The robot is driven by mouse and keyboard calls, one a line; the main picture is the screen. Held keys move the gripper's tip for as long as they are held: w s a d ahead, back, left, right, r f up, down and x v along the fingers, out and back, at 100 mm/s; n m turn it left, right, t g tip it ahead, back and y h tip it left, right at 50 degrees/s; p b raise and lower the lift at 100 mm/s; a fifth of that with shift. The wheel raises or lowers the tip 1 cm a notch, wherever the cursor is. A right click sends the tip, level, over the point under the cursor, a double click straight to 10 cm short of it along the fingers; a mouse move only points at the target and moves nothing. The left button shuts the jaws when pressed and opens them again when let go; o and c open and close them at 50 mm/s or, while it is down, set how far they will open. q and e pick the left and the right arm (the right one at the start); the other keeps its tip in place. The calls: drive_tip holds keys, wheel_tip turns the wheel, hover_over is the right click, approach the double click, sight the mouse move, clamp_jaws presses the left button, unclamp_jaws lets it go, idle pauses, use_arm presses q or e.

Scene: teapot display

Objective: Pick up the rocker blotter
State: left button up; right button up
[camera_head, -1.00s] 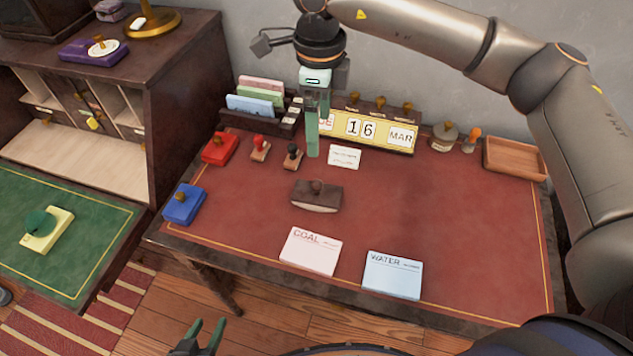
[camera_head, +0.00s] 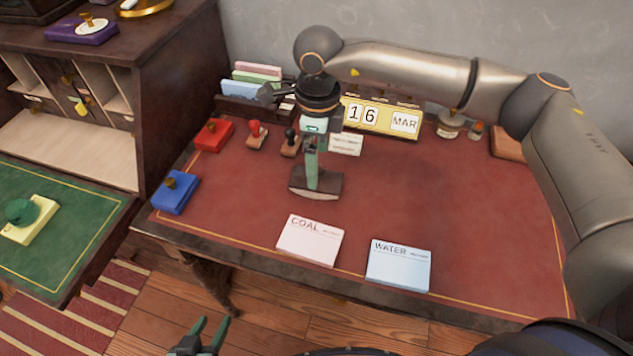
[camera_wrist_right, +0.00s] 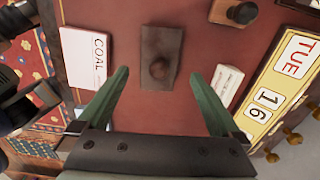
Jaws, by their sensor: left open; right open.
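The rocker blotter (camera_head: 328,186) is a dark brown block with a rounded knob, lying on the red desk top behind the pink COAL pad. In the right wrist view the blotter (camera_wrist_right: 172,45) shows ahead of and between the fingertips, its knob near the middle. My right gripper (camera_head: 311,184) is open and points down over the blotter, hiding its knob and part of its top in the head view. The green fingers of the right gripper (camera_wrist_right: 160,75) are apart with nothing between them. My left gripper (camera_head: 208,335) is open and empty, low in front of the desk.
The pink COAL pad (camera_head: 309,240) and blue WATER pad (camera_head: 398,265) lie at the front. Stamps (camera_head: 255,135), a red ink pad (camera_head: 213,135), a small card (camera_head: 346,144) and the calendar (camera_head: 381,117) stand behind. A blue ink pad (camera_head: 175,192) is at left.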

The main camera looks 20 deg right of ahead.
wheel_tip(320, 180, down, 5)
drive_tip(key=shift+a+r, duration=0.1)
drive_tip(key=shift+r, duration=0.05)
clamp_jaws()
idle(0.9)
drive_tip(key=shift+r, duration=0.15)
